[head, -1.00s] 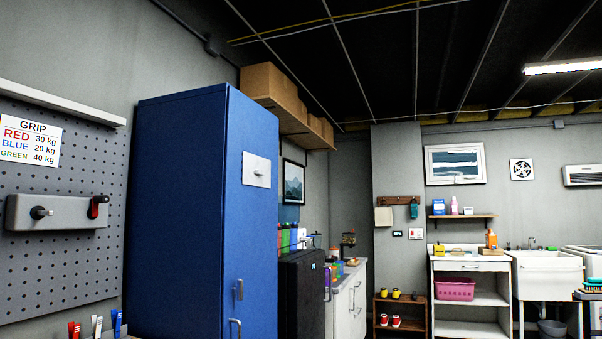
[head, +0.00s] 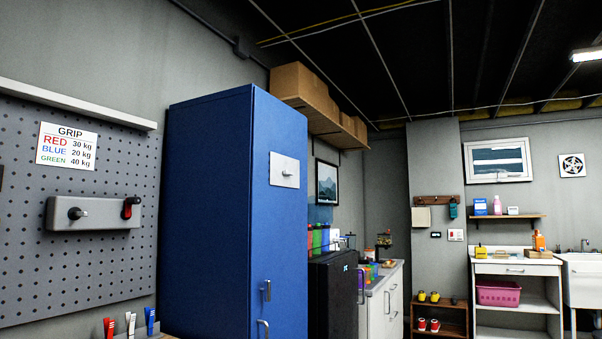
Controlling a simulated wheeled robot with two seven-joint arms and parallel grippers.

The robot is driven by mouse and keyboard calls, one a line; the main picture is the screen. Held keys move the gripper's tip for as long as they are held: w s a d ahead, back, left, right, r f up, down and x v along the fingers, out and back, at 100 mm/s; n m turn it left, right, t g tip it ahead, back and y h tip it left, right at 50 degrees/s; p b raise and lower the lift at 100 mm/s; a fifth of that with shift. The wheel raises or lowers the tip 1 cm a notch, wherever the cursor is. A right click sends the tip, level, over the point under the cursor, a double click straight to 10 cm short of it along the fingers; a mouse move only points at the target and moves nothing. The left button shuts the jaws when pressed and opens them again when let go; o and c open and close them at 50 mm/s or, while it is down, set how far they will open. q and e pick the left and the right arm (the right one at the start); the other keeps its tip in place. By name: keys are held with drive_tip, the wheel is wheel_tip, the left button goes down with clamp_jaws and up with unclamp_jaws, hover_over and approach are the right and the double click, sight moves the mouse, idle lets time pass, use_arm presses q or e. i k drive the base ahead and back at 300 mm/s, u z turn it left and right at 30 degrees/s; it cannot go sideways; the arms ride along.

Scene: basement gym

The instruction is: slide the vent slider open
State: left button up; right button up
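A tall blue cabinet (head: 215,215) stands left of centre. A light metal plate with a small dark knob (head: 284,170) is on the upper part of its front; it looks like a vent slider, but I cannot tell whether it is open or shut. A white square vent with a round dark grille (head: 572,166) is on the far wall at the right; no slider shows on it. Neither of my grippers is in view.
A black fridge (head: 333,295) and a white counter (head: 385,305) are right of the cabinet. Boxes (head: 305,88) sit on a high shelf.

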sight(284, 171)
drive_tip(key=z, duration=0.45)
drive_tip(key=i, duration=0.8)
drive_tip(key=z, duration=0.45)
drive_tip(key=i, duration=1.5)
drive_tip(key=u, duration=0.6)
